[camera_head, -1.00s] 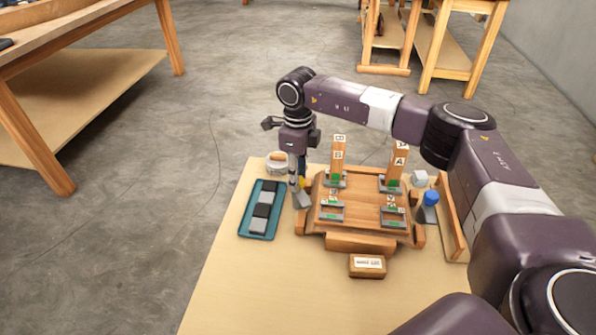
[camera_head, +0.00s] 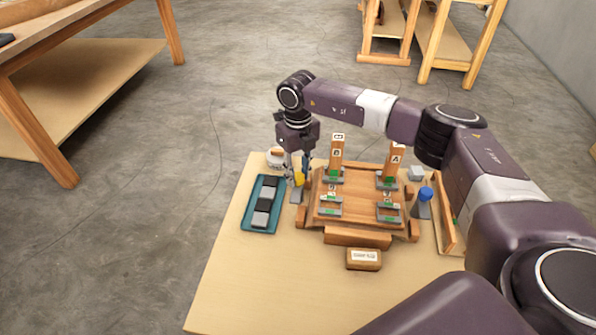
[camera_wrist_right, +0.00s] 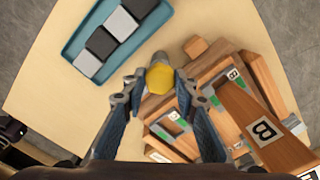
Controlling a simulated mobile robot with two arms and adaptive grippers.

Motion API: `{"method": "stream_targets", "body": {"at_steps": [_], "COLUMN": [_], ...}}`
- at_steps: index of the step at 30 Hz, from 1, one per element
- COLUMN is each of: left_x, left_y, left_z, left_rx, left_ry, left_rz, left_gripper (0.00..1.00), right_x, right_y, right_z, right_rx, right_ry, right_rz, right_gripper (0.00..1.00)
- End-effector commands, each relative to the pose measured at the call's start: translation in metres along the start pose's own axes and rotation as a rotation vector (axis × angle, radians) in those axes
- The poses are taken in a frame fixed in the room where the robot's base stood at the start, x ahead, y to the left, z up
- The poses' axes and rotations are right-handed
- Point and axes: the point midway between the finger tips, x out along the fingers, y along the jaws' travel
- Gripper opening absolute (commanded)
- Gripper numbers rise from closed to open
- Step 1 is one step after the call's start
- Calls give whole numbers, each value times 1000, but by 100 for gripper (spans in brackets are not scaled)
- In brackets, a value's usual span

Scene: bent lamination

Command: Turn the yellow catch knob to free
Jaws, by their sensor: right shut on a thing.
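The yellow catch knob (camera_head: 299,178) sits on a grey mount at the left side of the wooden fixture (camera_head: 350,208). In the right wrist view the knob (camera_wrist_right: 160,79) shows from above, between the fingertips. My right gripper (camera_head: 298,172) points down over it, and in the wrist view its fingers (camera_wrist_right: 158,92) are shut on the knob from both sides. The lower part of the knob and its mount are partly hidden by the fingers. My left gripper does not show.
A teal tray (camera_head: 247,225) with black and grey blocks lies left of the fixture. Upright wooden posts marked B (camera_head: 336,155) and A (camera_head: 392,163) stand on the fixture. A blue-topped item (camera_head: 425,195) stands at right. The front left of the table is clear.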

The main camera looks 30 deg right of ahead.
Motion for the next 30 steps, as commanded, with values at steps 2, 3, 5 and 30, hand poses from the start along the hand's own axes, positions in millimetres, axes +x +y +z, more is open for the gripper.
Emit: {"method": "stream_targets", "body": {"at_steps": [2,3,5,30], "left_x": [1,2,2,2], "left_y": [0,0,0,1], "left_z": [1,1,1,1], "left_rx": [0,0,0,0], "left_ry": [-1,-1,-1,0], "left_rz": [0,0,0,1], "left_gripper": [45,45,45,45], "right_x": [0,0,0,-10], "right_y": [0,0,0,0], "right_z": [0,0,0,1], "right_rx": [8,10,11,9], "right_ry": [-1,-1,-2,-4], "right_rz": [0,0,0,1], "right_gripper": [3,3,3,44]}}
